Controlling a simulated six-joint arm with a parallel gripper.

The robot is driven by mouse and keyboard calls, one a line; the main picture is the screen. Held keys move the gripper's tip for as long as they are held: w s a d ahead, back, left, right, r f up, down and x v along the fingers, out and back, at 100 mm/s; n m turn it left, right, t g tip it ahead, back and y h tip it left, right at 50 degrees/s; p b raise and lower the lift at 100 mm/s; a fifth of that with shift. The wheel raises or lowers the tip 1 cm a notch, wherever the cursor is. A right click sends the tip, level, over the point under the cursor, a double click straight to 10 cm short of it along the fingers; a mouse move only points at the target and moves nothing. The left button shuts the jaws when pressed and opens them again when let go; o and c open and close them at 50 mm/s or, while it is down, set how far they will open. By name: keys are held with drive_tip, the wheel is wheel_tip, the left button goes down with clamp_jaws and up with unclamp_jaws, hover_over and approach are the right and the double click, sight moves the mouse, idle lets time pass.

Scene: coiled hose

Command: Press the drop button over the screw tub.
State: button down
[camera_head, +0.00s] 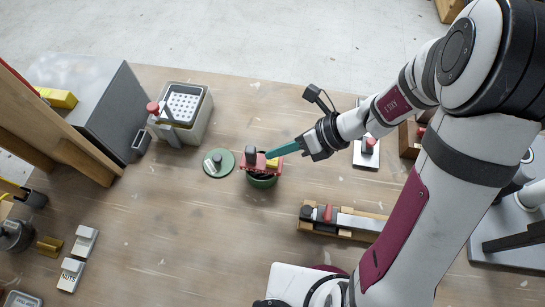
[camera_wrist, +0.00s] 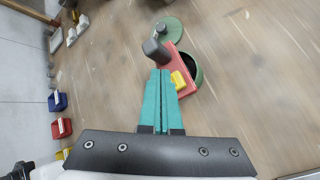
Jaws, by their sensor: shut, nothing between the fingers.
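A green round tub (camera_head: 262,181) with a dark inside stands on the wooden table; it also shows in the wrist view (camera_wrist: 197,72). A red bar-shaped tool (camera_head: 262,164) with a dark grey knob lies across or just above the tub's mouth, hiding part of it. In the wrist view, the red tool (camera_wrist: 172,57) carries a yellow block (camera_wrist: 178,80), which looks like the button. My gripper (camera_head: 274,154) has teal fingers, shut and empty. Their tips point at the red tool, beside the yellow block. I cannot tell whether they touch it.
A green lid (camera_head: 219,162) with a grey knob lies left of the tub. A grey box with a perforated top (camera_head: 184,105) stands farther left. A wooden rack (camera_head: 344,223) lies to the lower right. Table around the tub is mostly clear.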

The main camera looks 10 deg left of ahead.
sight(278, 162)
drive_tip(key=shift+r, duration=2.05)
